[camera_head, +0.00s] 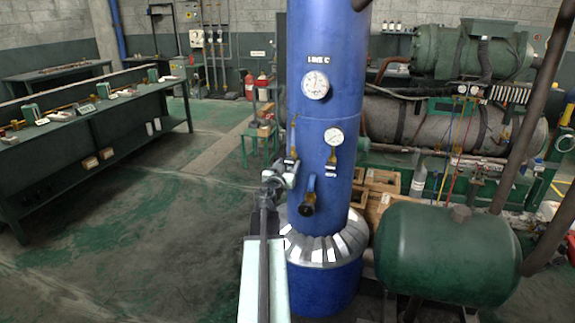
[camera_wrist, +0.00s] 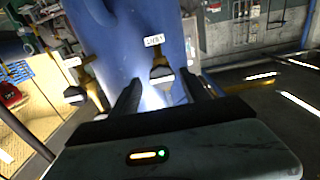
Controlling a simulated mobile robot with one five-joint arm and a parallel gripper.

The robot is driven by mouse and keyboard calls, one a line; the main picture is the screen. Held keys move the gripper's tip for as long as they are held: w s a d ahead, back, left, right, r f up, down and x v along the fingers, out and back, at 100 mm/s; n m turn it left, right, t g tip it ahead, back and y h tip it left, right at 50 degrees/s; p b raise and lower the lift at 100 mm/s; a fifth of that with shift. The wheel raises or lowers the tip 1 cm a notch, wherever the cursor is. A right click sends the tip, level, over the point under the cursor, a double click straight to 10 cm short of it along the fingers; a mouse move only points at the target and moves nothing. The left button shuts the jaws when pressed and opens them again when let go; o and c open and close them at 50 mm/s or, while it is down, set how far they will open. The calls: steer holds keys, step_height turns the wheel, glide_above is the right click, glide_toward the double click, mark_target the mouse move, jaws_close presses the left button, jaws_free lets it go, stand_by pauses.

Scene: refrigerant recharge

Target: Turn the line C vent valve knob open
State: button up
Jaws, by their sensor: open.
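The blue line C column (camera_head: 325,110) stands upright in the head view, with a "LINE C" label near its top. In the wrist view a small brass fitting with a pale grey knob (camera_wrist: 162,76) sticks out from the column (camera_wrist: 110,35), under a white label (camera_wrist: 153,40) whose lettering I cannot read surely. My gripper (camera_wrist: 162,92) is open, with one dark finger on each side of this knob in the picture; I cannot tell whether they touch it. In the head view my gripper (camera_head: 280,176) is at the column's left front and partly hides the fittings there.
A second brass fitting (camera_wrist: 80,92) sits left in the wrist view. The column carries two gauges, the upper one (camera_head: 316,85) larger, and a dark round fitting (camera_head: 308,207) lower down. A green tank (camera_head: 448,255) stands right. Floor at left is clear before the bench (camera_head: 95,130).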

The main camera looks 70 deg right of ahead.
steer(key=shift+w+d, duration=0.1)
steer(key=shift+d, duration=0.25)
steer(key=shift+c, duration=0.9)
steer(key=shift+w+a, duration=0.1)
jaws_close()
steer(key=n, duration=0.4)
steer(key=shift+f+n, duration=0.1)
steer(key=shift+n, duration=0.2)
steer(key=n, duration=0.3)
steer(key=shift+n, duration=0.7)
